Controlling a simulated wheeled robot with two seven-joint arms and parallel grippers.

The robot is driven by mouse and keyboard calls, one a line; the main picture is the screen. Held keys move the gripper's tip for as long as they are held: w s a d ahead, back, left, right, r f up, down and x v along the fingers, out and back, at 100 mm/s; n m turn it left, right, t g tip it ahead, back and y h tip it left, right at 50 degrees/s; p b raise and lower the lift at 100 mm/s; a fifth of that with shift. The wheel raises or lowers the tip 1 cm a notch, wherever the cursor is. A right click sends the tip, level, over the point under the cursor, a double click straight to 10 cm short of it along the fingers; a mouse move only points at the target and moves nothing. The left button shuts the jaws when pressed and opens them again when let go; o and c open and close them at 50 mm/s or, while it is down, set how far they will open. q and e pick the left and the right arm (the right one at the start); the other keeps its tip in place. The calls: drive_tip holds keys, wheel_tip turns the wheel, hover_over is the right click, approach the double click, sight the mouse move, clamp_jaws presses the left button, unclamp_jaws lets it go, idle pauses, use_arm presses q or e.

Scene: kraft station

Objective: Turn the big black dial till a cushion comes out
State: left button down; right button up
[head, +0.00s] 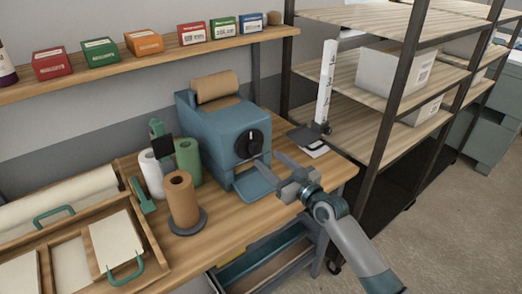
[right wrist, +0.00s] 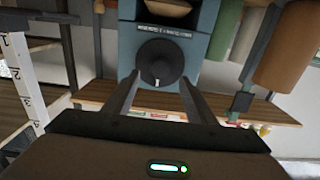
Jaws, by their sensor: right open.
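The big black dial (head: 249,143) is on the front of a blue machine (head: 212,132). In the right wrist view, which looks upside down, the dial (right wrist: 160,60) has a white mark near its lower edge. My right gripper (head: 271,160) is open and empty in front of the machine. In the right wrist view its two fingers (right wrist: 160,78) point at the dial, one to each side; I cannot tell whether they touch it. A blue chute (head: 255,185) under the dial shows no cushion on it. My left gripper is not in view.
A brown paper roll (head: 214,88) sits on top of the machine. A brown roll on a stand (head: 182,200) and green and white rolls are to its left. A white upright ruler (head: 326,85) and a shelf rack (head: 380,125) are to its right.

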sight(258, 150)
drive_tip(key=shift+p+x, duration=0.4)
drive_tip(key=shift+x, duration=2.4)
drive_tip(key=c, duration=1)
